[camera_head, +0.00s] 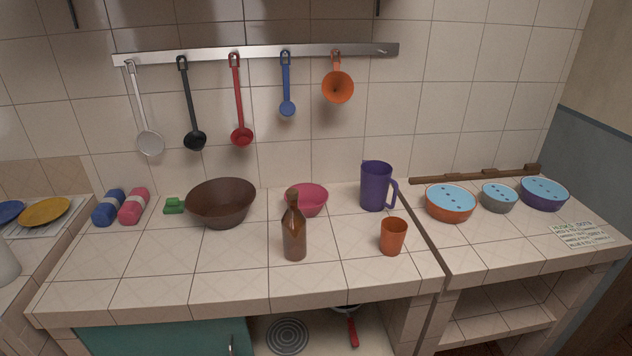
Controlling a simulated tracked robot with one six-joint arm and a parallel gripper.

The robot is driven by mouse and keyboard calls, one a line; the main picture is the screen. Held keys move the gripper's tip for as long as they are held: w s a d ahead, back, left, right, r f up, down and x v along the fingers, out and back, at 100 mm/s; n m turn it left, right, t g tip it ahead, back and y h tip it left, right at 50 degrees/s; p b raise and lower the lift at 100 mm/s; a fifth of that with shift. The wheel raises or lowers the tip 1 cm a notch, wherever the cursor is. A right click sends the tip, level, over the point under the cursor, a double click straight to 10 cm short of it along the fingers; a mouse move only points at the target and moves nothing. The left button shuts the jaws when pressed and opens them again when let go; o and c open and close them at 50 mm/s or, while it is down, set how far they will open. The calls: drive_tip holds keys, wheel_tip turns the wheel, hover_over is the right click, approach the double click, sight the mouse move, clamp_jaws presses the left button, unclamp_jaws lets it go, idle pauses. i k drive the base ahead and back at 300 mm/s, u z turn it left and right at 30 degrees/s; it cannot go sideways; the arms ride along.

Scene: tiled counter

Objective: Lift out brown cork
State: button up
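A brown glass bottle (294,236) stands upright on the tiled counter, near its front edge and left of an orange cup. A brown cork (292,194) sits at the top of the bottle's neck. The cork is small here, and how deep it sits cannot be told. My gripper is not in view, and nothing touches the bottle or the cork.
An orange cup (393,236) stands right of the bottle, with a purple jug (376,187) behind it. A pink bowl (306,202) is close behind the bottle. A dark brown bowl (221,205) stands back left. The counter's front left (150,265) is clear.

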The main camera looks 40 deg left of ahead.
sight(291, 192)
drive_tip(key=u, duration=0.05)
drive_tip(key=i, duration=0.9)
drive_tip(key=u, duration=4)
